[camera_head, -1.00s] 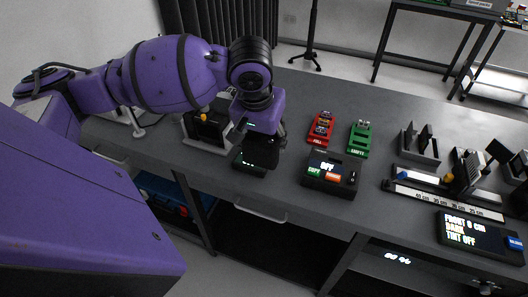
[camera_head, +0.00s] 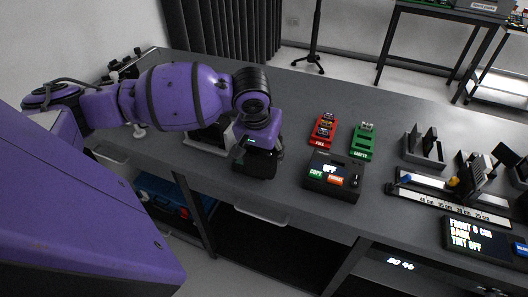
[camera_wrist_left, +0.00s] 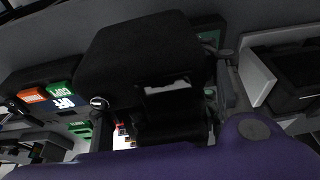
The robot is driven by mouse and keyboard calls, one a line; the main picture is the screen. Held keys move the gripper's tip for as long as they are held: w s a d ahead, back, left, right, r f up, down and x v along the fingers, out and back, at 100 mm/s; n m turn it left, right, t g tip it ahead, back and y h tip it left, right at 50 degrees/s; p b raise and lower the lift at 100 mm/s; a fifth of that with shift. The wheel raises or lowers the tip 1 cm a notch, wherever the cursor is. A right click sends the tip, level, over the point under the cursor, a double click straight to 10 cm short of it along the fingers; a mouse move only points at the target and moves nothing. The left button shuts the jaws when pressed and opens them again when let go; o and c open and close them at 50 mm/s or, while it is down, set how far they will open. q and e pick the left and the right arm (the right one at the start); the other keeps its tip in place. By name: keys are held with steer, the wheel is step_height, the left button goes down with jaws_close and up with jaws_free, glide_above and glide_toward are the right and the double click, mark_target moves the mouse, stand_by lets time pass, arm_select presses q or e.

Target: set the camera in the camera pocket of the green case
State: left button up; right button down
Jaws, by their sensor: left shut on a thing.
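My left gripper (camera_head: 259,146) points down over the left part of the grey bench. It is shut on a black, boxy camera (camera_head: 256,165). In the left wrist view the camera (camera_wrist_left: 130,58) fills the middle, between the fingers. I cannot tell whether its underside touches the bench. A box with a green edge (camera_head: 482,5) stands on the far table at the top right, cut by the frame; I cannot tell whether it is the green case. No camera pocket can be made out. My right gripper is not in view.
A black control box (camera_head: 333,176) stands right of the camera, with a red FULL holder (camera_head: 323,130) and a green EMPTY holder (camera_head: 362,140) behind. A light-framed black stand (camera_head: 208,138) is partly behind my gripper. A ruler rail (camera_head: 455,203) lies right.

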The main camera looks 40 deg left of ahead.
arm_select(q)
steer(key=shift+f, duration=0.15)
steer(key=shift+f, duration=0.2)
steer(key=o, duration=1.4)
steer(key=shift+f, duration=0.15)
steer(key=o, duration=0.4)
steer(key=shift+o, duration=0.2)
